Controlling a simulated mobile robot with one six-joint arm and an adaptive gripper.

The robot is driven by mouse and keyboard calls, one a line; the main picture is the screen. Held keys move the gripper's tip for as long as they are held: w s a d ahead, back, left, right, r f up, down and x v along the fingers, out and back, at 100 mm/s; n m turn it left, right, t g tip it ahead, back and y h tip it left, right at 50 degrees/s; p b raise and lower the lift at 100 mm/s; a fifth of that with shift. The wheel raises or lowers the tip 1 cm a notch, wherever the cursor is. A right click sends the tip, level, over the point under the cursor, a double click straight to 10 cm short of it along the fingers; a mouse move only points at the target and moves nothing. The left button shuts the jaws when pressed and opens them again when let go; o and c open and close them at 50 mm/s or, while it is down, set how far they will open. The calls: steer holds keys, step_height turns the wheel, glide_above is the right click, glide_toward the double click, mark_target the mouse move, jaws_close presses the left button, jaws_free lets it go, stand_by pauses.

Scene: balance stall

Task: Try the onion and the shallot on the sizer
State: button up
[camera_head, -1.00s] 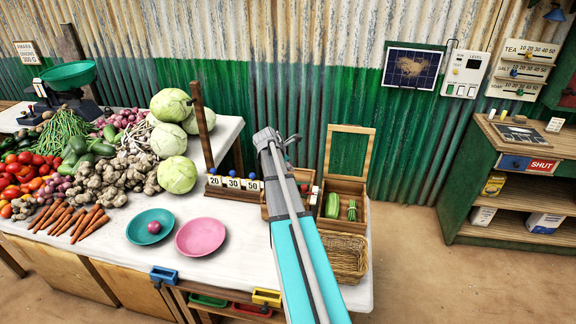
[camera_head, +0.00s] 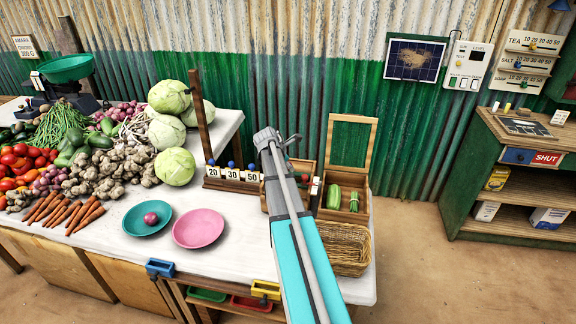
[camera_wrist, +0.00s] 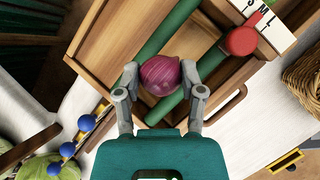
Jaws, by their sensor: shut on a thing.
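In the wrist view my gripper (camera_wrist: 163,90) is shut on a purple-red onion (camera_wrist: 160,72), with one finger on each side. The onion is over the sizer, a wooden tray (camera_wrist: 110,35) with green bars (camera_wrist: 165,37), a red knob (camera_wrist: 240,40) and a lettered white strip (camera_wrist: 264,18). I cannot tell whether the onion touches the bars. In the head view my arm hides the gripper and part of the sizer. A small purple bulb, seemingly the shallot (camera_head: 150,218), lies on the teal plate (camera_head: 133,229).
A pink plate (camera_head: 199,228) is empty beside the teal one. A numbered rack with blue balls (camera_head: 232,174) stands left of my arm. An open-lidded wooden box (camera_head: 350,145) and a wicker basket (camera_head: 345,260) are to the right. Vegetables crowd the table's left.

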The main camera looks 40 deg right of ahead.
steer(key=shift+f+b, duration=1.3)
steer(key=shift+f, duration=0.2)
steer(key=o, duration=0.9)
steer(key=shift+o, duration=0.2)
steer(key=shift+o, duration=0.6)
steer(key=shift+r, duration=0.1)
steer(key=shift+r+p, duration=3.4)
steer(key=shift+p, duration=0.1)
